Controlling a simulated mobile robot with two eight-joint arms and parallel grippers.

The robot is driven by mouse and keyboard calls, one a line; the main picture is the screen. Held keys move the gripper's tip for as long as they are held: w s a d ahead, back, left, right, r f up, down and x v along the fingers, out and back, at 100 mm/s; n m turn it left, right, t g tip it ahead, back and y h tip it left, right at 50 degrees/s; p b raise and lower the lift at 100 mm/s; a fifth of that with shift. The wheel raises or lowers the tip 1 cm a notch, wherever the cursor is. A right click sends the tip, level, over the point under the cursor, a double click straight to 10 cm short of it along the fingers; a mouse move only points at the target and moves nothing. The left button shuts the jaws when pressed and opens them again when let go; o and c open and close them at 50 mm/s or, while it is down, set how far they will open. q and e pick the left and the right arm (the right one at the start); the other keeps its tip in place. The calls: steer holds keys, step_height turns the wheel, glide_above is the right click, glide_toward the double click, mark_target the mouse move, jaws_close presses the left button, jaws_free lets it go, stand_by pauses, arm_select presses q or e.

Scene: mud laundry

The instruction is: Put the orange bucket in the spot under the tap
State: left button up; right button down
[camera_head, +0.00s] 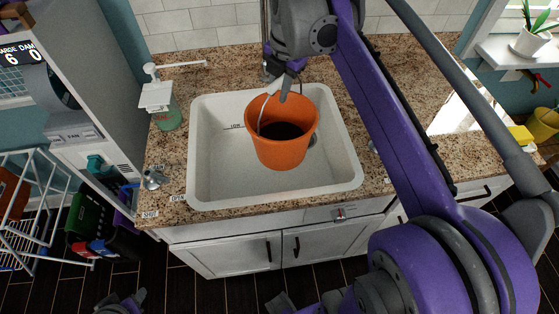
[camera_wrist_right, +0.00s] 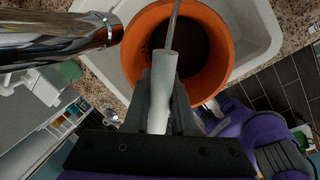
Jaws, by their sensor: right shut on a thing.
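The orange bucket (camera_head: 281,150) is upright, or nearly so, over the white sink basin (camera_head: 215,165); whether its bottom touches the basin is unclear. Its inside looks dark. My right gripper (camera_head: 282,85) is shut on the bucket's handle, above its rim. In the right wrist view the pale handle grip (camera_wrist_right: 163,85) is between the fingers, with the orange bucket (camera_wrist_right: 215,85) beyond. A chrome pipe, seemingly the tap (camera_wrist_right: 60,38), shows at upper left there. In the head view my arm mostly hides the tap. Dark parts at the bottom left edge look like my left gripper (camera_head: 122,303), cut off.
A green soap dispenser (camera_head: 165,108) stands left of the sink on the granite counter (camera_head: 220,65). A small metal knob (camera_head: 152,180) is at the front left. A white wire rack (camera_head: 35,205) stands at the far left. The counter behind the sink is mostly clear.

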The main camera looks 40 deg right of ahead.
mark_target(281, 120)
steer(key=s+x, duration=0.1)
steer(key=x, duration=0.4)
steer(key=s+b+x, duration=0.1)
steer(key=x, duration=0.5)
steer(key=s+b+x, duration=0.1)
steer(key=x, duration=0.4)
steer(key=shift+s+d+f, duration=0.1)
steer(key=shift+d+f, duration=0.05)
steer(key=shift+f, duration=0.55)
steer(key=w, duration=0.1)
steer(key=w+d, duration=0.1)
steer(key=w+d+f, duration=0.1)
steer(key=shift+w, duration=0.4)
steer(key=shift+f, duration=0.25)
arm_select(q)
steer(key=f, duration=0.2)
steer(key=s+f, duration=0.1)
steer(key=shift+d+f, duration=0.15)
steer(key=shift+f, duration=0.2)
arm_select(e)
steer(key=shift+s+r, duration=0.1)
steer(key=shift+s, duration=0.05)
